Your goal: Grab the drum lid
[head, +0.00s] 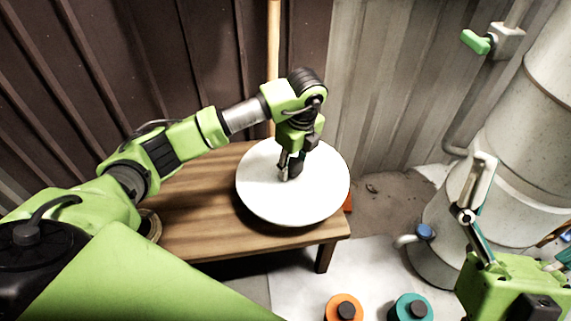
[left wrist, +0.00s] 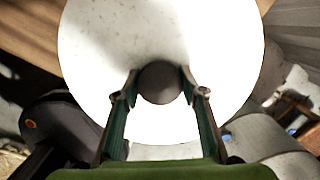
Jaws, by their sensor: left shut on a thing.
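The drum lid (head: 262,195) is a round white disc with a dark round knob at its middle. It is over the right end of the wooden table, and I cannot tell whether it rests on the top or is slightly raised. My left gripper (head: 291,172) points down at the lid's middle, shut on the knob. In the left wrist view the knob (left wrist: 160,83) sits between both fingertips, with the bright lid (left wrist: 165,35) around it.
The wooden table (head: 205,215) has bare room left of the lid. A large pale drum (head: 440,230) and pipes stand at the right. An orange object (head: 343,308) and a teal one (head: 411,307) stand at the bottom. Metal walls are behind.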

